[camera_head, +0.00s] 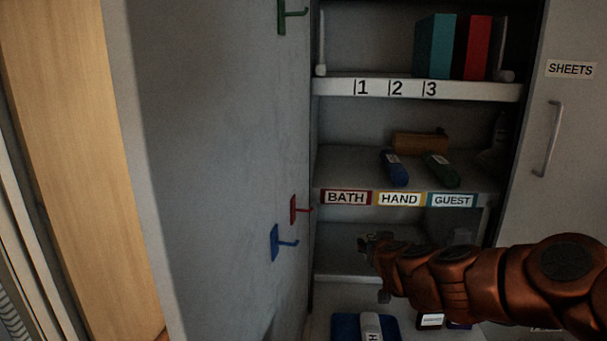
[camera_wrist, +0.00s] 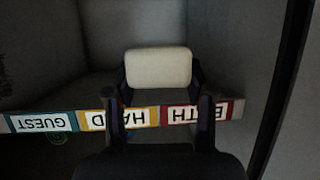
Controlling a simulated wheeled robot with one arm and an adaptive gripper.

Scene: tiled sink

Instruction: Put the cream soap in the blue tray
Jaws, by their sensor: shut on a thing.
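The cream soap (camera_wrist: 158,68) is a pale rounded block in the wrist view. It sits between the two fingertips of my gripper (camera_wrist: 160,82), which is shut on it. In the head view my gripper (camera_head: 374,250) is inside the open cabinet, in the space below the shelf labelled BATH, HAND and GUEST. The soap cannot be made out there. A blue flat thing (camera_head: 343,325), which may be the blue tray, lies low at the bottom edge of the head view, below my gripper. A white labelled item (camera_head: 371,326) lies on or in it, and its near part is cut off.
The labelled shelf (camera_head: 330,170) holds a blue bundle (camera_head: 396,170), a green bundle (camera_head: 441,171) and a brown box (camera_head: 418,142). Books (camera_head: 435,45) stand on the upper shelf. Hooks (camera_head: 276,243) stick out from the door panel at left. A black-and-white box (camera_head: 430,321) lies low.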

